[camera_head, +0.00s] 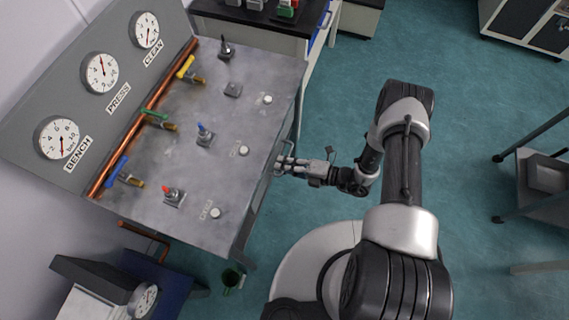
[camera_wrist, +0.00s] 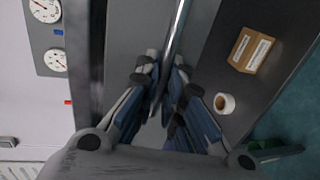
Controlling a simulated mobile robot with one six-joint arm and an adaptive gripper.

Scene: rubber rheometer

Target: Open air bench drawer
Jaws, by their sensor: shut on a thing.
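The air bench (camera_head: 220,150) has a grey metal top with coloured valves, and gauges marked BENCH, PRESS and CLEAN on its sloped panel. My gripper (camera_head: 281,163) is at the bench's front edge, on the side away from the gauges. In the wrist view my gripper (camera_wrist: 165,68) has its two fingers on either side of a shiny metal bar handle (camera_wrist: 177,32) and is shut on it. The fingers hide part of the bar. The drawer front is seen too steeply to tell whether there is a gap.
In the wrist view a brown labelled box (camera_wrist: 249,50) and a white roll (camera_wrist: 224,103) lie on a dark grey surface. A dark-topped cabinet (camera_head: 255,18) stands beyond the bench. A trolley (camera_head: 540,180) is at the right. Teal floor is clear between.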

